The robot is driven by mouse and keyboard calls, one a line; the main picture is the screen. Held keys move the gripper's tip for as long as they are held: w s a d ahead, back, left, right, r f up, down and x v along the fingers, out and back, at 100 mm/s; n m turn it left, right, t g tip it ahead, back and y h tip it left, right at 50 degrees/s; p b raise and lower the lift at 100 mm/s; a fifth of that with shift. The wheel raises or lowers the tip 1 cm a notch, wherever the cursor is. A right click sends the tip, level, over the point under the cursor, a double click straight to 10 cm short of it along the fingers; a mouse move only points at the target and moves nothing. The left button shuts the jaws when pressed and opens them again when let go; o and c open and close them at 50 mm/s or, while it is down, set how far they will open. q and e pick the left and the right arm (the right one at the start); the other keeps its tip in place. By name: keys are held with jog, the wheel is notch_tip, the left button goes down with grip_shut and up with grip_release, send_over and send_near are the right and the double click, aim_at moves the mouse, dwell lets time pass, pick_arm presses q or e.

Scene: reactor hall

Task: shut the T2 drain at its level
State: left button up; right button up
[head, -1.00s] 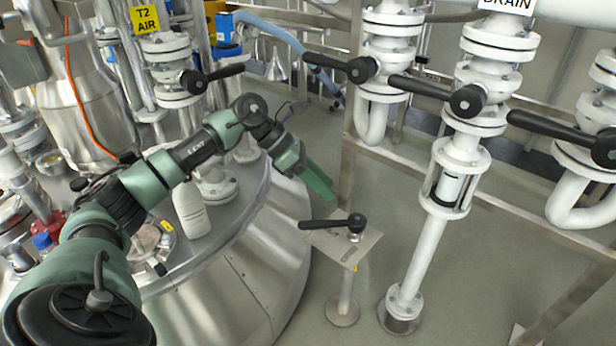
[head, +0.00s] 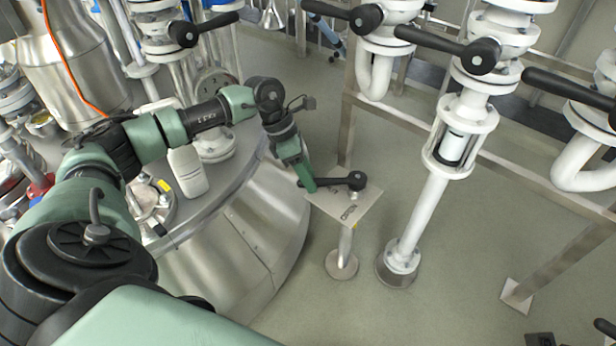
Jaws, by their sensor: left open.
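A black lever (head: 335,182) sits on a square metal plate (head: 368,208) on top of a short floor post. The plate carries the word OPEN near its front corner, and the lever points left. My left gripper (head: 309,187) is open, with its green fingers pointing down at the lever's free end. I cannot tell whether they touch it or stand around it. My right gripper is not in view.
A steel tank (head: 225,250) with a white bottle (head: 188,172) on top stands left of the post. Black-handled valves (head: 480,56) on white pipes line the top. A steel frame rail (head: 490,160) runs behind the pipe. The floor around the post is clear.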

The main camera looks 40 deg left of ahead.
pick_arm(q)
grip_shut()
dwell(1.4)
